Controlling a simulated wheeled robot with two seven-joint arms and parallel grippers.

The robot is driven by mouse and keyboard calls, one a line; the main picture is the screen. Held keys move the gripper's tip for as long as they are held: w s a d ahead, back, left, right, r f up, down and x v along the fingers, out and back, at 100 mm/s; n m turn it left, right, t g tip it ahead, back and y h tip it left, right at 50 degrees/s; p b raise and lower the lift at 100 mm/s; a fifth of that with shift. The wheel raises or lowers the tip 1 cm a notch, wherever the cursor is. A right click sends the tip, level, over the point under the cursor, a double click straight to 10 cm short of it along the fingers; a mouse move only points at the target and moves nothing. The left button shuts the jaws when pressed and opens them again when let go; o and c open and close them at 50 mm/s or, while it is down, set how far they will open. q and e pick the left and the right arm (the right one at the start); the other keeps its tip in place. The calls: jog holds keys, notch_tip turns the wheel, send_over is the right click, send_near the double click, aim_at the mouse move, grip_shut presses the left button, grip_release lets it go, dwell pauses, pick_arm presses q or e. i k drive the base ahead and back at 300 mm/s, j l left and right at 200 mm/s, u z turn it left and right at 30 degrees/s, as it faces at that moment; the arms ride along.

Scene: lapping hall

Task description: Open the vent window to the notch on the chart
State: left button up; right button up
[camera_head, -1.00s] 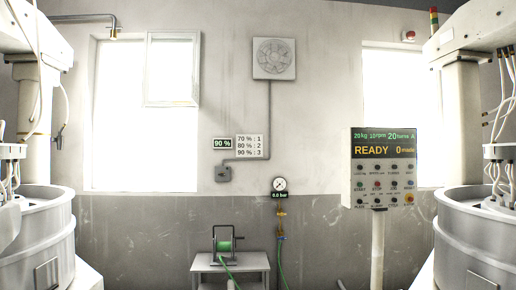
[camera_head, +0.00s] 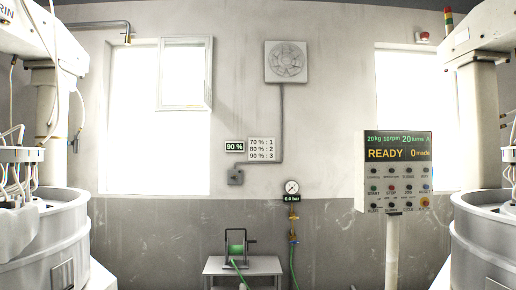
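The vent window (camera_head: 185,75) is a white-framed pane in the upper right part of the bright left window (camera_head: 130,130). Its frame seems slightly askew against the wall; I cannot tell how far open it stands. The chart (camera_head: 262,149) on the wall pairs 70 % with 1, 80 % with 2 and 90 % with 3. A small dark display (camera_head: 235,146) left of it reads 90 %. No notches can be made out. Neither of my grippers is in view.
Large white machines stand at the left (camera_head: 45,235) and right (camera_head: 485,225). A control panel (camera_head: 398,170) on a post reads READY. A small table (camera_head: 243,266) carries a green hose reel (camera_head: 236,246). A pressure gauge (camera_head: 292,187) and a fan (camera_head: 286,62) are on the wall.

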aim_at(198, 40)
jog(key=i+l, duration=0.2)
jog(key=i, duration=0.2)
jog(key=i+l, duration=0.2)
jog(key=i, duration=0.15)
jog(key=i+l+z, duration=0.1)
jog(key=i, duration=0.3)
jog(key=i+j+u, duration=0.1)
jog(key=i+u, duration=0.15)
jog(key=i, duration=0.3)
jog(key=i+u, duration=0.25)
jog(key=i, duration=0.35)
jog(key=i+l+u, duration=0.1)
jog(key=i+u, duration=0.15)
jog(key=i, duration=0.3)
jog(key=i+l+u, duration=0.25)
jog(key=i, duration=0.3)
